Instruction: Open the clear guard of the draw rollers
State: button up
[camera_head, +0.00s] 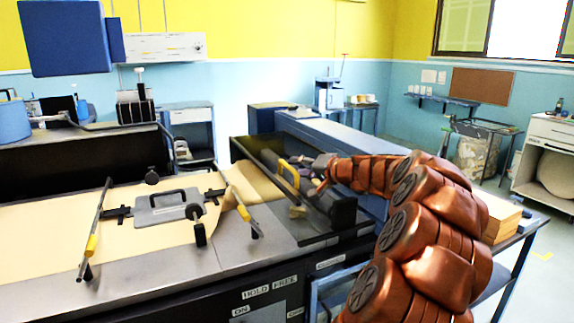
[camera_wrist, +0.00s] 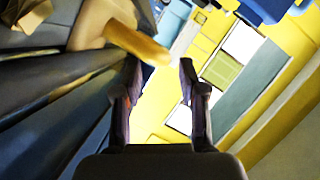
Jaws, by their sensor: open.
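The clear guard (camera_head: 266,160) lies over the draw rollers at the right end of the machine, a see-through pane with dark edges. It appears down, but its exact angle is hard to tell. My gripper (camera_head: 313,170) is just to the right of the handle. In the wrist view my gripper (camera_wrist: 160,70) is open, with nothing between its fingers. The yellow handle (camera_wrist: 138,42) shows beyond the left fingertip, with its end reaching toward the gap. The rollers are partly hidden by my arm and the guard.
Tan paper (camera_head: 50,225) runs across the machine bed to the rollers. A grey plate with a dark handle (camera_head: 165,207) and bars with yellow grips (camera_head: 243,212) stand left of the guard. A table with a tan stack (camera_head: 500,218) stands right, behind my arm.

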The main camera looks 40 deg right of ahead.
aim_at(287, 166)
jog(key=shift+p+x, duration=0.65)
jog(key=shift+x, duration=2.1)
grip_shut()
